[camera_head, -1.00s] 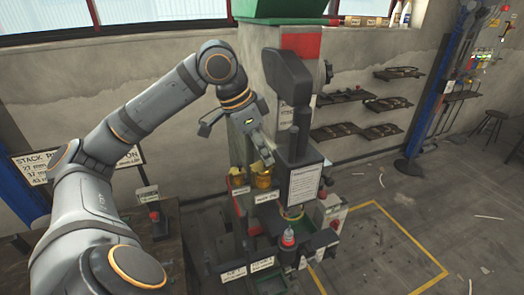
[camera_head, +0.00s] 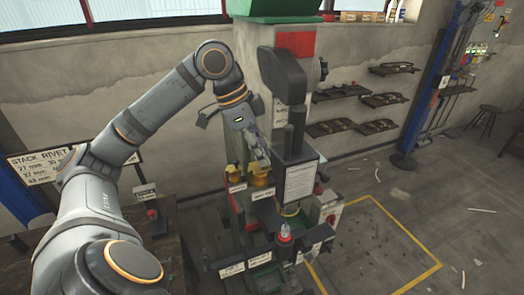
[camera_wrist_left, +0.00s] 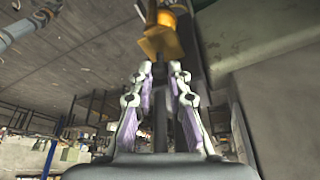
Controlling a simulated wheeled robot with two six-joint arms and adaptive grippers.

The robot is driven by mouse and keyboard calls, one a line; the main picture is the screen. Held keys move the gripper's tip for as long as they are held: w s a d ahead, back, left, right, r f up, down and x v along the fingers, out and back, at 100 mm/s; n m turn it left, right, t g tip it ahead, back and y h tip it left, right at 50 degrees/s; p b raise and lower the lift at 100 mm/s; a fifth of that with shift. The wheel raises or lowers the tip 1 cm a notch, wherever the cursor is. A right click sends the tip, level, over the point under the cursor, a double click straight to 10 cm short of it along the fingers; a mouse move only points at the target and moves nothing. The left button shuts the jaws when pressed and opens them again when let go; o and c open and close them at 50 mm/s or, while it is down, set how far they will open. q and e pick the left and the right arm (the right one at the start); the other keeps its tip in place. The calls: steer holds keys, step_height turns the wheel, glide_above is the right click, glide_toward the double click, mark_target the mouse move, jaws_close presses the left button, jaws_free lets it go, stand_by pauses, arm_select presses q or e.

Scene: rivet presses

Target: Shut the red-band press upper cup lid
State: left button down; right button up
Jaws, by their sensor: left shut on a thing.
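The press with the red band (camera_head: 296,45) stands in the middle of the head view. Two small yellow cups show on its left side, the left cup (camera_head: 235,173) and the right cup (camera_head: 262,179). My left gripper (camera_head: 262,160) points down at the right cup. In the left wrist view a yellow lid-like piece (camera_wrist_left: 163,43) sits at the tips of my left gripper (camera_wrist_left: 158,70), which is shut on it. The exact contact is blurred, and how far the lid is open is hard to tell. My right gripper is out of view.
A dark upright press head (camera_head: 285,75) and a block with a white label (camera_head: 300,182) stand right beside my left gripper. A bench with a red button (camera_head: 152,214) is at left.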

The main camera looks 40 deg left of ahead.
arm_select(q)
steer(key=shift+r, duration=0.1)
steer(key=c, duration=1.3)
jaws_free()
steer(key=shift+s+a, duration=0.1)
